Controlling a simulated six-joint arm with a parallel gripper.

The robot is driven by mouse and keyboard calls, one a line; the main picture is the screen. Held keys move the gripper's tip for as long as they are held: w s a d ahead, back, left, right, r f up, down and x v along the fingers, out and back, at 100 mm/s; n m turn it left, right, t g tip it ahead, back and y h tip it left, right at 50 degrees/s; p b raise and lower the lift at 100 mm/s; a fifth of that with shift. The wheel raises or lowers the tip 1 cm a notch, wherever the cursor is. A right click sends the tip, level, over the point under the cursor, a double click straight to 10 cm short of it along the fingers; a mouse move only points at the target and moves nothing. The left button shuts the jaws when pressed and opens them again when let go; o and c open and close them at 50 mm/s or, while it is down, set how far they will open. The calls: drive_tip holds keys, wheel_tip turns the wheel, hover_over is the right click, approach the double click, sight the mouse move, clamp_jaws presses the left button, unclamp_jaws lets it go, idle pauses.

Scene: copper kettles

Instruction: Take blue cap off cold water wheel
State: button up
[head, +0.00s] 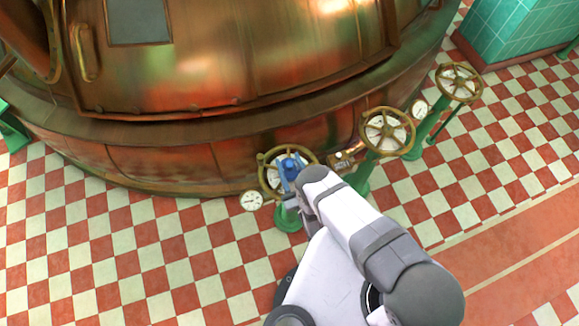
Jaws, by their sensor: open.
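The blue cap (289,164) sits at the hub of the nearest brass hand wheel (266,170), on a green stand in front of the copper kettle. My arm reaches up from the bottom right, and my gripper (296,183) is close beside the cap at the wheel's lower right. The gripper is open. Its fingertips are small and partly hidden by my wrist, so I cannot tell whether they touch the cap. My wrist also covers the wheel's lower right part.
Two more brass wheels, a middle one (387,131) and a far one (459,83), stand on green posts to the right. A white gauge (251,201) is left of the near wheel. The copper kettle (230,60) fills the back. The checkered floor (130,250) at left is clear.

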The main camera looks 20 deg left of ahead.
sight(289, 163)
clamp_jaws()
drive_tip(key=shift+a+r, duration=0.1)
idle(0.3)
drive_tip(key=shift+r, duration=4.95)
